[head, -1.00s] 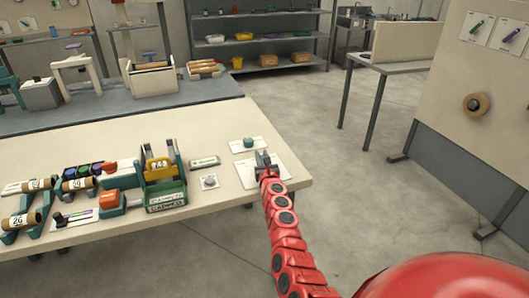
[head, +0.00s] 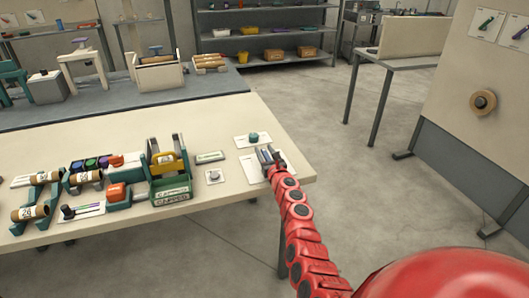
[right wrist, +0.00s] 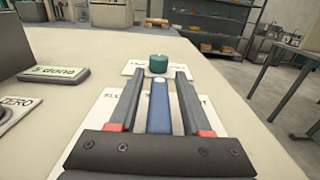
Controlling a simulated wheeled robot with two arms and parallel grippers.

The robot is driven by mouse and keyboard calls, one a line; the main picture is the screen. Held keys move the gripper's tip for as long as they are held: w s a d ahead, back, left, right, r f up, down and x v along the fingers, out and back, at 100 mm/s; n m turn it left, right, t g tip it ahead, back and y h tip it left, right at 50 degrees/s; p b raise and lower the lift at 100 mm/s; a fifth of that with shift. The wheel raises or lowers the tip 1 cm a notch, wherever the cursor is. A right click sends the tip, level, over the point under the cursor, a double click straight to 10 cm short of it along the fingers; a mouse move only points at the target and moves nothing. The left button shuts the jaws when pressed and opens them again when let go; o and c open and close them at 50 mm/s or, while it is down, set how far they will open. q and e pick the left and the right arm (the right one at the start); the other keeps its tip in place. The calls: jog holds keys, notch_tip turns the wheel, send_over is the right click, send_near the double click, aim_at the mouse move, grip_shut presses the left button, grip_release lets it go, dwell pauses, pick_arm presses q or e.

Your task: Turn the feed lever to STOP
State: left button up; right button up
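A blue lever-like bar (right wrist: 160,108) with a white dot at its far end shows in the right wrist view, over a white printed plate (right wrist: 100,108). I take it for the feed lever; its lettering is mostly covered. My right gripper (head: 267,156) is over this plate near the table's right corner in the head view. In the right wrist view its two fingers (right wrist: 158,88) are apart, one on each side of the blue bar, with visible gaps. The STOP mark cannot be made out. My left gripper is not in view.
A teal knob (right wrist: 158,63) on a white card stands just beyond the fingers. A small label block (right wrist: 55,75) and a round button (head: 214,176) lie to the left. A teal crate (head: 170,190) and cardboard tubes stand farther left. Floor is free beyond the table's right edge.

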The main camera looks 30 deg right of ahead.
dwell(0.3)
jog(key=p+v, duration=0.2)
jog(key=v, duration=0.1)
jog(key=p+v, duration=0.3)
jog(key=shift+s+r, duration=0.1)
jog(key=shift+r, duration=0.15)
jog(key=shift+f+p+v, duration=0.15)
jog(key=shift+p+v, duration=0.4)
jog(key=shift+v, duration=2.25)
jog(key=shift+f+p+v, duration=0.15)
jog(key=shift+p+v, duration=0.4)
jog(key=shift+v, duration=2.3)
